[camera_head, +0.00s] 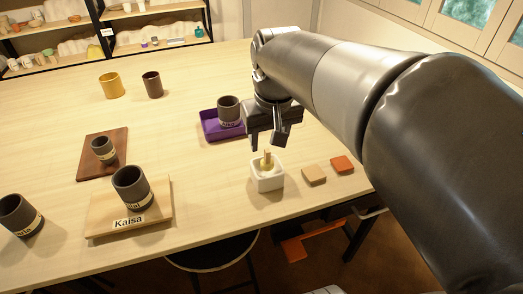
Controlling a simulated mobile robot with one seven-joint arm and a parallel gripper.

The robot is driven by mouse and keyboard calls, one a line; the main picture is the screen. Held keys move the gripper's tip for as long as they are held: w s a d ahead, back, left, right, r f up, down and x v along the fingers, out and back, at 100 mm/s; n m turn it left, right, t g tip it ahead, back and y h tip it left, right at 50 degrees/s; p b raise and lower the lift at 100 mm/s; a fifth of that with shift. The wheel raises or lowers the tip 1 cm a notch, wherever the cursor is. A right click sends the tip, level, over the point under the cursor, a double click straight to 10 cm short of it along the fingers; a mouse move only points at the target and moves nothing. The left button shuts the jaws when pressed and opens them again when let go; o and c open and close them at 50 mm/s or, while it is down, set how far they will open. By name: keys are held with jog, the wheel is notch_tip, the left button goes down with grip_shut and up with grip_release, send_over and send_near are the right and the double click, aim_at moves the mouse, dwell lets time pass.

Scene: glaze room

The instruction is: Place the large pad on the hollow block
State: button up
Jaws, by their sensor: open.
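A white square hollow block (266,183) stands near the table's front edge, with a tan peg-like piece (267,158) upright in its opening. A tan square pad (314,175) and an orange-red square pad (342,164) lie flat to its right. The tan one looks slightly larger, but they are close in size. My gripper (266,146) is open and points down, just above or behind the peg in this view. Nothing shows between its fingers. I cannot tell whether a finger touches the peg.
A purple tray (211,127) with a dark cup (228,109) is close left of my gripper. Boards with dark cups, including one labelled Kaisa (98,222), stand further left. A yellow cup (111,85) and a brown cup (153,84) are behind.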

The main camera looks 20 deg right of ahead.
jog(key=s+a+f+t, duration=0.2)
jog(key=s+t, duration=0.1)
jog(key=s, duration=0.6)
jog(key=shift+f, duration=0.3)
jog(key=shift+s+a, duration=0.1)
dwell(0.7)
